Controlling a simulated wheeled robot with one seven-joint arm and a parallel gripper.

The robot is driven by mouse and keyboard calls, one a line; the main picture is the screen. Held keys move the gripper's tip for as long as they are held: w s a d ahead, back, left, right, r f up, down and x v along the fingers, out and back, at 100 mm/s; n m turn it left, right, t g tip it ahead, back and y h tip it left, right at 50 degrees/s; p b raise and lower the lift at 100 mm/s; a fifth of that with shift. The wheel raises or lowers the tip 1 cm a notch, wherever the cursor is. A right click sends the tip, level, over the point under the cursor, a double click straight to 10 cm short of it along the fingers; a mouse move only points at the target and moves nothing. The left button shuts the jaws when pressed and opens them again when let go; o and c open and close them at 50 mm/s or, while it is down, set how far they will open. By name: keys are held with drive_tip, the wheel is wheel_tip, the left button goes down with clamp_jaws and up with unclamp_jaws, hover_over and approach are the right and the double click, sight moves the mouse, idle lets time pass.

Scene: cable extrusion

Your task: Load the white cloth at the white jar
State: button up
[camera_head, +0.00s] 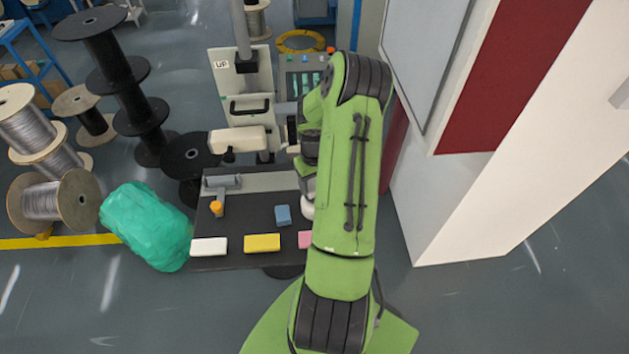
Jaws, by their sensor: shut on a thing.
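A white folded block (209,246), which looks like the white cloth, lies at the front left of the dark table. A white rounded thing (307,208), possibly the white jar, shows beside my green arm and is mostly hidden by it. My gripper (293,134) is above the far part of the table, by the machine, and its fingers are largely hidden by my wrist. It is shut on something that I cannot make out. A small pale patch shows just below it.
A yellow block (262,243), a blue block (283,215) and a partly hidden pink block (305,239) lie on the dark table (238,262). A green wrapped bundle (146,226) and cable spools stand left; a white-and-red cabinet (470,180) stands right.

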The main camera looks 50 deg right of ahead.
sight(314, 184)
drive_tip(key=shift+s+f+b, duration=0.1)
drive_tip(key=shift+f+b, duration=0.5)
drive_tip(key=shift+b, duration=0.05)
idle(1.7)
drive_tip(key=shift+r+p, duration=2.4)
drive_tip(key=shift+r, duration=1.3)
drive_tip(key=shift+f, duration=0.1)
